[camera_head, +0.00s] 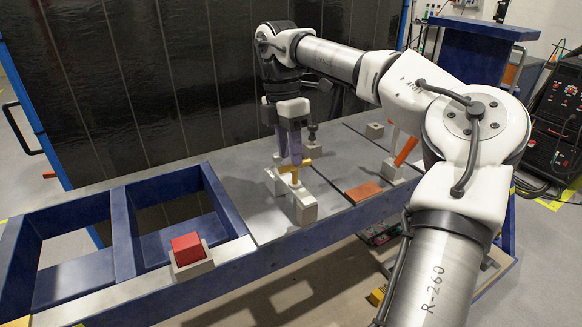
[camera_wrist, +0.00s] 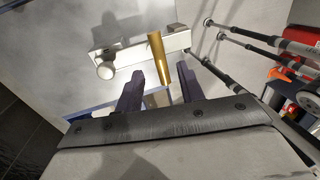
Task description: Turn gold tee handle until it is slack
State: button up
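The gold tee handle (camera_wrist: 157,52) is a gold bar standing out from a pale metal block (camera_wrist: 125,58) in the wrist view. In the head view the gold handle (camera_head: 293,168) shows just under my fingertips, partly hidden by them. My gripper (camera_wrist: 159,72) has its two dark fingers apart, one on each side of the handle's near end, with a visible gap on both sides. In the head view my gripper (camera_head: 291,158) points down over the pale fixture (camera_head: 304,208) on the grey table plate.
A red block (camera_head: 187,248) sits in a pale holder at the table's front left. An orange-red plate (camera_head: 363,192) lies right of the fixture, and an orange lever (camera_head: 405,151) stands beyond it. Open blue-framed bays (camera_head: 122,235) lie left. Dark rods (camera_wrist: 235,45) show right in the wrist view.

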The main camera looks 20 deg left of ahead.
aim_at(291, 167)
jog(key=shift+s+d+f, duration=0.15)
jog(key=shift+f, duration=0.9)
jog(key=shift+s+d+f, duration=0.1)
jog(key=shift+s+f, duration=0.05)
jog(key=shift+f, duration=0.85)
jog(key=shift+c, duration=0.5)
grip_shut()
